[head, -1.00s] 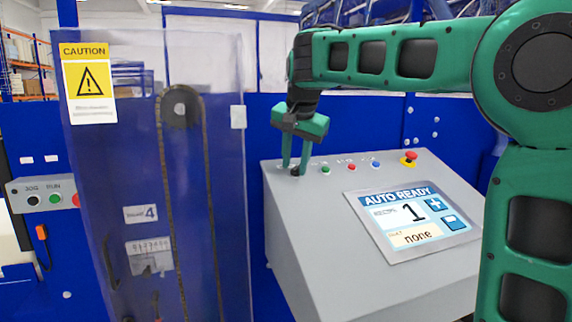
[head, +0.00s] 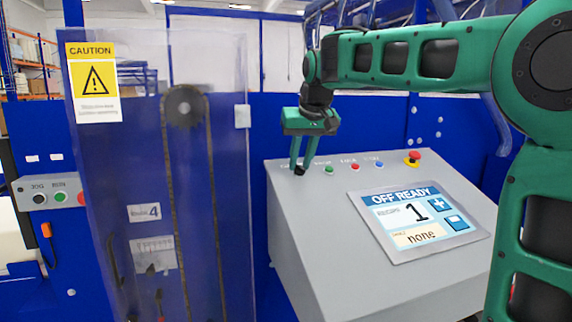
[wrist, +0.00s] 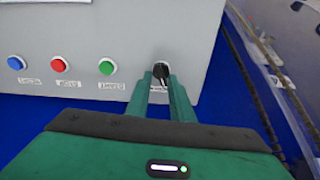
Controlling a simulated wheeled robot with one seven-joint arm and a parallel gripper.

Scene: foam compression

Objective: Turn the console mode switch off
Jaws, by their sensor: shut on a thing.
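The grey console (head: 320,225) stands right of the middle in the head view. Its black mode switch (wrist: 160,72) is a small knob at the end of the button row in the wrist view. My gripper (head: 299,168) reaches down onto the console's upper left corner, and its two green fingers (wrist: 162,85) are closed on either side of the knob. In the head view the fingers hide most of the switch. The console screen (head: 415,220) reads "OFF READY", with the number 1 and "none" below.
Green (head: 329,170), red (head: 355,167) and blue (head: 379,164) buttons and a red emergency stop (head: 413,157) line the console top. A clear guard with a caution sign (head: 94,82) stands to the left. A side panel (head: 48,195) has more buttons.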

